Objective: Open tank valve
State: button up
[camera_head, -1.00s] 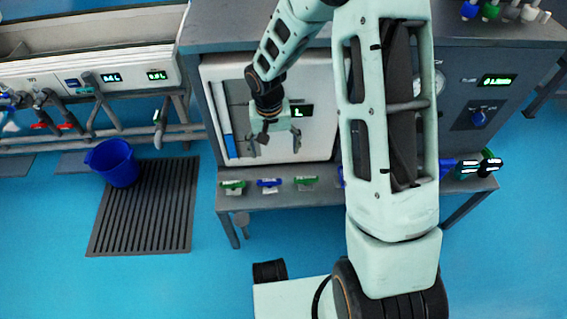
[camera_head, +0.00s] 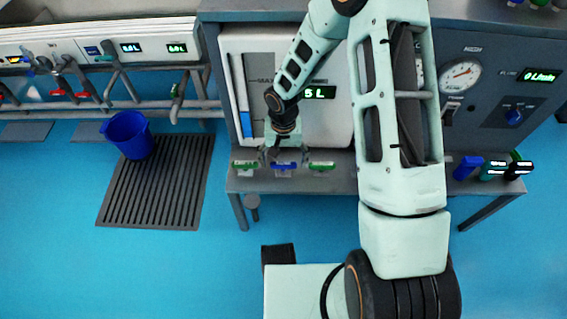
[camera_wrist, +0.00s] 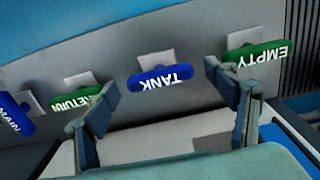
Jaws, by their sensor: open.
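The tank valve is a blue handle (camera_wrist: 160,78) labelled TANK, upside down in the wrist view. It sits between and beyond my open fingertips there, apart from both. In the head view the blue tank handle (camera_head: 283,166) is in the row below the white panel. My gripper (camera_head: 284,150) is right at that row, above and partly over the blue handle. In the wrist view my gripper (camera_wrist: 165,90) has its two fingers wide apart with nothing between them. I cannot tell the exact depth gap to the handle.
A green EMPTY handle (camera_wrist: 256,56) is close to the right finger. A green RETURN handle (camera_wrist: 75,98) is near the left finger, with a blue MAIN handle (camera_wrist: 14,115) farther left. A blue bucket (camera_head: 128,134) stands on a grey floor grate (camera_head: 150,205).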

jog(key=shift+f, duration=0.15)
jog(key=shift+c, duration=0.3)
jog(key=c, duration=1.1)
jog(key=shift+n, duration=0.3)
jog(key=n+p, duration=0.1)
jog(key=n, duration=0.2)
jog(key=shift+n+p, duration=0.65)
jog(key=shift+n, duration=1.45)
jog(key=o, duration=1.2)
jog(key=shift+c, duration=0.2)
